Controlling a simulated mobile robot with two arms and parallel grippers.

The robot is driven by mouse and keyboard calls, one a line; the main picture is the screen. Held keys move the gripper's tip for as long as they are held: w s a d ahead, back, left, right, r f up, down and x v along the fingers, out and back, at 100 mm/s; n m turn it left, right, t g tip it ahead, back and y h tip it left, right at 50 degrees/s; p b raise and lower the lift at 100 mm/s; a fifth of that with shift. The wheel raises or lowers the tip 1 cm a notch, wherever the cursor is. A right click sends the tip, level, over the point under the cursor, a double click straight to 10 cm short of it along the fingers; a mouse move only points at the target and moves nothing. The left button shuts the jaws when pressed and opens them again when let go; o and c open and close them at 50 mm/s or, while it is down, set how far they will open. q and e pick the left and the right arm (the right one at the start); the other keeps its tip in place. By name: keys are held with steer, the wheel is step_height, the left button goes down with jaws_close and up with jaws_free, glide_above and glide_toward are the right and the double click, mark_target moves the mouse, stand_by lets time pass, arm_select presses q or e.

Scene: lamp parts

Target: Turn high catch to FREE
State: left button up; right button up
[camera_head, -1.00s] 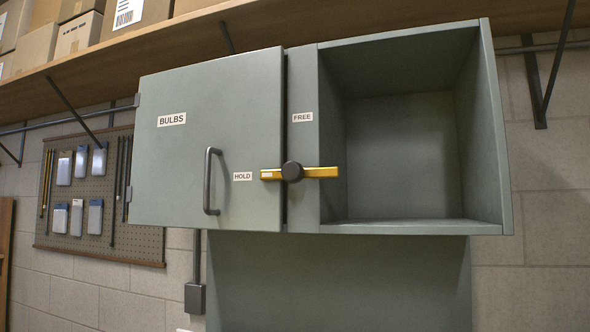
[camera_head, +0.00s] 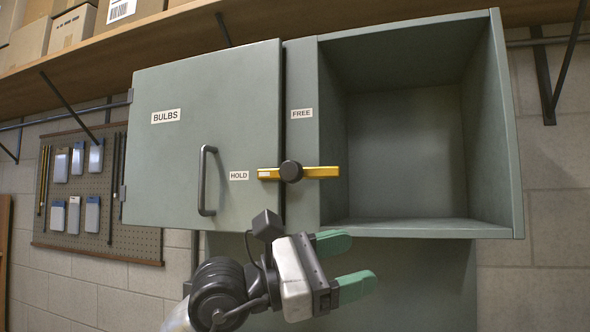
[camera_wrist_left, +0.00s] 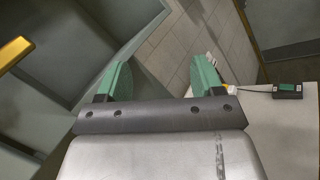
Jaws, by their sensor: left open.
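The high catch (camera_head: 322,172) is a yellow bar on a dark round knob (camera_head: 291,172). It lies level across the seam between the BULBS door and the cabinet frame, with one end beside the HOLD label (camera_head: 239,175). The FREE label (camera_head: 301,113) is above the knob on the frame. My left gripper (camera_head: 352,264), with green fingers, is open and empty, below and slightly right of the catch, apart from it. In the left wrist view a yellow bar (camera_wrist_left: 14,54) shows at the left edge, outside the open fingers. My right gripper is not in view.
The BULBS door (camera_head: 215,100) is closed, with a dark vertical handle (camera_head: 207,181) left of the catch. An empty open compartment (camera_head: 405,150) is on the right. A wooden shelf (camera_head: 250,18) with boxes runs above.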

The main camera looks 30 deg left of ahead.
arm_select(q)
steer(key=s+a+r+n+t+y, duration=0.1)
steer(key=s+a+r+t+y, duration=0.1)
steer(key=a+r+t+y, duration=0.35)
steer(key=n+y, duration=0.3)
steer(key=y, duration=0.4)
glide_toward(287, 170)
steer(key=shift+t, duration=0.35)
steer(key=p+x, duration=0.1)
steer(key=x, duration=0.2)
steer(key=p+x, duration=0.2)
steer(key=x, duration=0.1)
steer(key=p+x, duration=0.2)
steer(key=x, duration=0.2)
steer(key=shift+w+f, duration=0.15)
steer(key=shift+f, duration=0.15)
steer(key=shift+w+d+p, duration=0.15)
steer(key=shift+w+p, duration=0.15)
steer(key=shift+w, duration=0.2)
